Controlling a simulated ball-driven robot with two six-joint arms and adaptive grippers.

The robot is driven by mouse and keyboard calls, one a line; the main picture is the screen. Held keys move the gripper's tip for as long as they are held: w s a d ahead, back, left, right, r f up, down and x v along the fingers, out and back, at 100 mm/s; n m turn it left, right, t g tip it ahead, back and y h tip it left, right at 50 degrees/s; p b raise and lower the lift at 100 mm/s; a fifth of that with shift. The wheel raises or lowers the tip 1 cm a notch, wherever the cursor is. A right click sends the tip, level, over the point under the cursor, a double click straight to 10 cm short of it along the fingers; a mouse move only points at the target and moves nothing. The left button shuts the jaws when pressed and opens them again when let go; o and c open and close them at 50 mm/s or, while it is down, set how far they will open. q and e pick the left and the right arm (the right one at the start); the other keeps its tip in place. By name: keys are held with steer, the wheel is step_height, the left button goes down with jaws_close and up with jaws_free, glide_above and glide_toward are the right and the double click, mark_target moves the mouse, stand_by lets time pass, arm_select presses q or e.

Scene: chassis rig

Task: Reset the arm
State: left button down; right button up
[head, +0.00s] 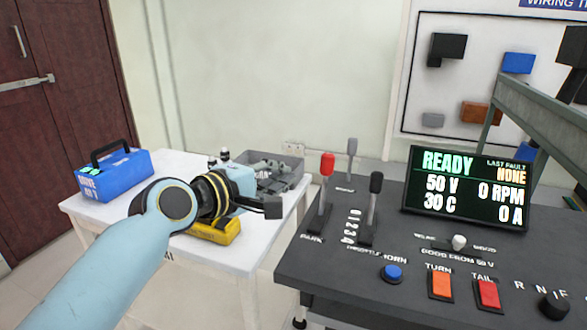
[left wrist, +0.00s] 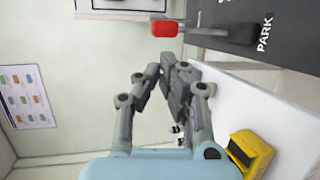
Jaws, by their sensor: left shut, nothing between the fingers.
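My left arm reaches in from the lower left of the head view over the white table. Its left gripper (head: 271,207) points right, toward the black console. In the left wrist view the gripper's fingers (left wrist: 168,65) are together with nothing between them. The red-knobbed lever (head: 327,165) by the PARK label stands upright on the console, to the right of the gripper and apart from it. Its red knob (left wrist: 165,28) also shows in the left wrist view, beyond the fingertips. My right gripper is not in view.
The white table (head: 85,205) holds a blue battery box (head: 113,175), a grey bin (head: 290,163) of parts and a yellow item (head: 212,232) below my wrist. The console (head: 330,255) carries more levers, buttons and a screen (head: 468,190) reading READY. A grey beam (head: 545,113) slants at right.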

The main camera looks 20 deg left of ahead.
arm_select(q)
steer(key=shift+s+a+r, duration=0.15)
steer(key=shift+s+a, duration=0.05)
steer(key=shift+s, duration=0.4)
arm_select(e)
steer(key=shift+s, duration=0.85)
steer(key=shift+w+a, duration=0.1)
